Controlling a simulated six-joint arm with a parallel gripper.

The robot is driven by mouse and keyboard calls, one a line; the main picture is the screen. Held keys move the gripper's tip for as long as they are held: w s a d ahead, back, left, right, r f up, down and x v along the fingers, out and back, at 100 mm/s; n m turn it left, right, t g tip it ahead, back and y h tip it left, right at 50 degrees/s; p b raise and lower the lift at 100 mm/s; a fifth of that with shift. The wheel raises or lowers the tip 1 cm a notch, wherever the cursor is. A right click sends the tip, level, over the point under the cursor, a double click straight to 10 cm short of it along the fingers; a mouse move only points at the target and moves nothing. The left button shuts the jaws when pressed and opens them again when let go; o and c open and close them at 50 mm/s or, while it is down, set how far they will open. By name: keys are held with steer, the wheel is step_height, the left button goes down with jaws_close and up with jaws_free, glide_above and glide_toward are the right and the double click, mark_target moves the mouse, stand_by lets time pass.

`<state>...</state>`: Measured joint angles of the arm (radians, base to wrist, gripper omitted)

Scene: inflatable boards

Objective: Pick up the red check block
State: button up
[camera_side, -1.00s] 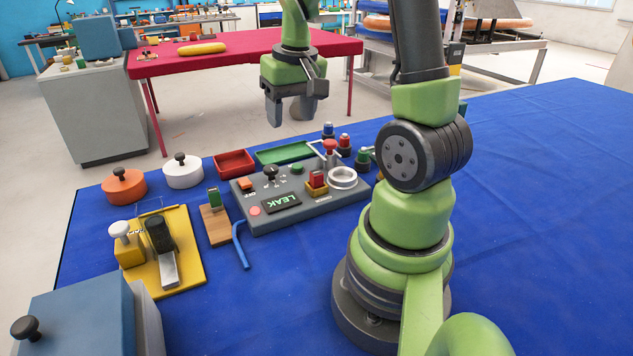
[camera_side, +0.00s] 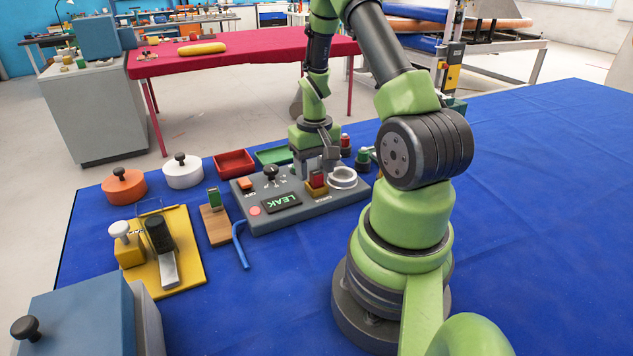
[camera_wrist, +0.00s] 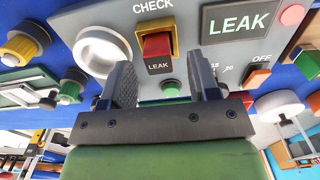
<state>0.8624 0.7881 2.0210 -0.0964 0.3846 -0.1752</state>
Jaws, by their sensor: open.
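The red check block (camera_side: 317,178) sits in a yellow socket (camera_side: 316,191) on the grey panel (camera_side: 262,220), left of a white ring. In the wrist view the red block (camera_wrist: 157,44) stands in its yellow frame under the word CHECK, with a LEAK label on its near side. My gripper (camera_side: 316,172) is low over the panel at the block, its jaws apart. In the wrist view my gripper (camera_wrist: 163,76) has its two fingers either side of the block's line, with nothing between them. Whether a finger touches the block cannot be told.
The panel also bears a LEAK screen (camera_side: 281,201), a black knob (camera_side: 270,173) and a white ring (camera_side: 343,178) close to the block. Red (camera_side: 234,162) and green (camera_side: 272,156) trays lie behind. A blue bent tube (camera_side: 239,245) lies in front. The cloth at right is clear.

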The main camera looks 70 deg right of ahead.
steer(key=shift+f, duration=0.8)
jaws_close()
steer(key=shift+r, duration=0.1)
